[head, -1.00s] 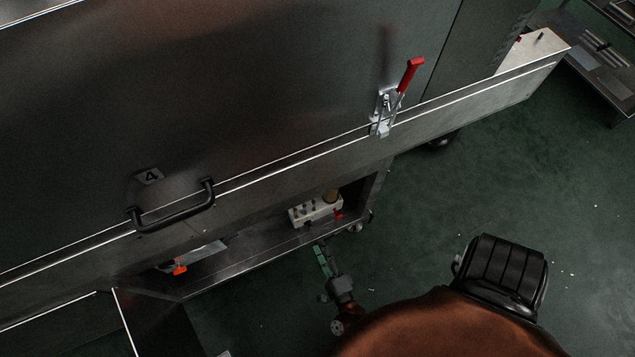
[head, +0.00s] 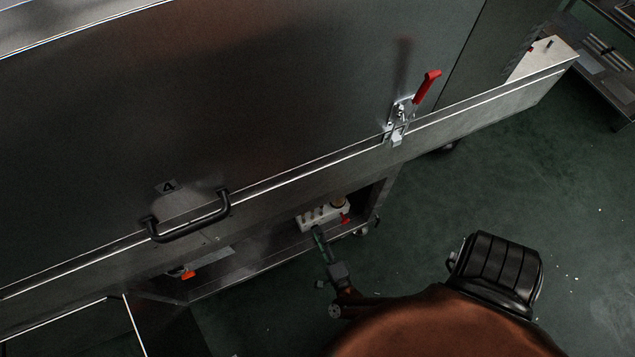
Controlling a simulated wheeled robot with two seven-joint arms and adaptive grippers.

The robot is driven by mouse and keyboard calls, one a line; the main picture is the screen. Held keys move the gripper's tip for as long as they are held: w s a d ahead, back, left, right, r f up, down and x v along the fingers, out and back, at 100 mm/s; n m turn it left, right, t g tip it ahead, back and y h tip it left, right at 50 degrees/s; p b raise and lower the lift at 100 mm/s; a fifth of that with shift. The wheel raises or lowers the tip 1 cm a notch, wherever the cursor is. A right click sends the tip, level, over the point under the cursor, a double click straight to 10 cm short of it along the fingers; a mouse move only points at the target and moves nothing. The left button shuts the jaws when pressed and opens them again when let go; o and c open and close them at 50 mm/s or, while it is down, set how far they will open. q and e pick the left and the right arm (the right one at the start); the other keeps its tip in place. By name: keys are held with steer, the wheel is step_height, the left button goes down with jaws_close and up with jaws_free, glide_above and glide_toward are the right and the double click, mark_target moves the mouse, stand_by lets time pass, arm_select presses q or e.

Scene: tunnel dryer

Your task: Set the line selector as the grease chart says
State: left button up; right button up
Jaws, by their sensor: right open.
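A pale manifold block (head: 317,216) with several dark fittings and a small red lever (head: 345,218) sits inside the low open bay of the machine; it looks like the line selector. The lever's exact setting is too small to read. My right gripper (head: 319,237), with green on its fingers, is open and empty just in front of the block. I cannot tell whether its tips touch the block. My left gripper is out of view. I see no readable grease chart.
A ledge runs above the bay. An orange-red part (head: 188,275) lies in the bay's left. Green floor (head: 430,200) is clear at right.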

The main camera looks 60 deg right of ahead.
steer(key=shift+c, duration=0.2)
steer(key=c, duration=1.1)
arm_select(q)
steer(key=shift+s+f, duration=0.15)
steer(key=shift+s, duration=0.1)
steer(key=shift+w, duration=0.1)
arm_select(e)
steer(key=shift+a+f+m, duration=0.1)
steer(key=shift+m, duration=0.2)
steer(key=shift+m+b, duration=0.3)
steer(key=shift+b, duration=0.05)
steer(key=m+b, duration=0.1)
steer(key=m, duration=0.2)
steer(key=shift+s, duration=0.1)
steer(key=shift+m+b, duration=0.65)
steer(key=shift+m, duration=0.55)
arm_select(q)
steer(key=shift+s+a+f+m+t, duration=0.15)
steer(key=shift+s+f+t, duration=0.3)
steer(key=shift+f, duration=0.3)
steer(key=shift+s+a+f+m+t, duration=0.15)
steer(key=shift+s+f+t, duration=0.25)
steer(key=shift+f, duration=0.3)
arm_select(e)
steer(key=shift+m, duration=1)
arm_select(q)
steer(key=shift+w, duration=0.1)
